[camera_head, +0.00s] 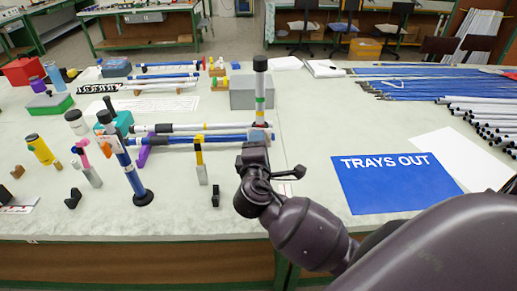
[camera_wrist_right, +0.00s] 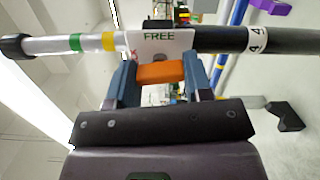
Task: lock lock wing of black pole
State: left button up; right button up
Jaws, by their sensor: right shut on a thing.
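The black pole (camera_head: 260,85) stands upright at mid table in the head view, with a black top end and a white section with green and yellow bands. In the right wrist view the pole (camera_wrist_right: 250,40) runs across the picture, its black section bearing "4" labels. A white plate reading FREE (camera_wrist_right: 158,40) is on the pole. The orange lock wing (camera_wrist_right: 160,73) projects below this plate, between the blue fingers of my right gripper (camera_wrist_right: 163,80). The right gripper is shut on the wing. In the head view my right wrist hides the pole's lower part. My left gripper is not in view.
An upright blue pole (camera_head: 129,168) on a black base stands at left. Lying poles (camera_head: 190,139) are behind it. A grey box (camera_head: 243,94) stands behind the black pole. A blue TRAYS OUT mat (camera_head: 392,190) lies empty at right, near several stacked rods (camera_head: 485,120).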

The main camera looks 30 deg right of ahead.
jog(key=shift+f+m+b, duration=0.1)
jog(key=shift+m+b, duration=0.25)
jog(key=shift+m, duration=0.55)
jog(key=o, duration=0.9)
jog(key=b+v, duration=0.1)
jog(key=v, duration=0.9)
jog(key=shift+s+a, duration=0.3)
